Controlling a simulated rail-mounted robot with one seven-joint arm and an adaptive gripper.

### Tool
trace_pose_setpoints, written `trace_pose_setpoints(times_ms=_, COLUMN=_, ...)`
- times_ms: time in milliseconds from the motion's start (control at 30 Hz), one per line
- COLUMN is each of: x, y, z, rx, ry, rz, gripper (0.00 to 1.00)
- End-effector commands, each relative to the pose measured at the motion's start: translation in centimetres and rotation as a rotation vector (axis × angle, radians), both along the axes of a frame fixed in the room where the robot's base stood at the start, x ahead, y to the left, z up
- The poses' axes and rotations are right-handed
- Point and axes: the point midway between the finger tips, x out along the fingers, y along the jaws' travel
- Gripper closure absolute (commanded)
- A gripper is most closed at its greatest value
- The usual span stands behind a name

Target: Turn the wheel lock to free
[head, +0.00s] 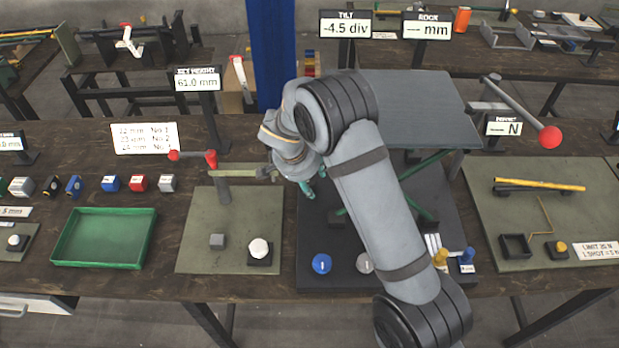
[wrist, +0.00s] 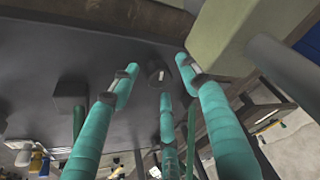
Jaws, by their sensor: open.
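My gripper (head: 308,187) has teal fingers and reaches down at the left edge of the black stand (head: 315,260) under the tilted grey plate (head: 418,95). In the wrist view my gripper (wrist: 157,78) is open, with its fingers spread. In the head view the knob cannot be made out; my gripper and arm cover that area.
A blue knob (head: 321,264) and a grey knob (head: 364,262) are on the stand's front. Yellow (head: 440,259) and blue (head: 466,258) pegs stand at its right. Left is a green mat (head: 200,255) with a red-handled lever (head: 211,160). A green tray (head: 62,240) lies further left.

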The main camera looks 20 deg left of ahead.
Motion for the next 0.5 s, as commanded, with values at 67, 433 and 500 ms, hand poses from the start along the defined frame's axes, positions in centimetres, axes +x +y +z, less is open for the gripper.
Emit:
trace_pose_setpoints(times_ms=67, x=0.01, y=0.00, z=-0.01, rx=0.000, ry=0.000, rz=0.000, gripper=0.54)
trace_pose_setpoints(times_ms=433, x=-0.03, y=0.01, z=0.01, rx=0.000, ry=0.000, rz=0.000, gripper=0.72)
trace_pose_setpoints(times_ms=500, x=0.00, y=0.02, z=0.03, rx=0.001, ry=0.000, rz=0.000, gripper=0.76)
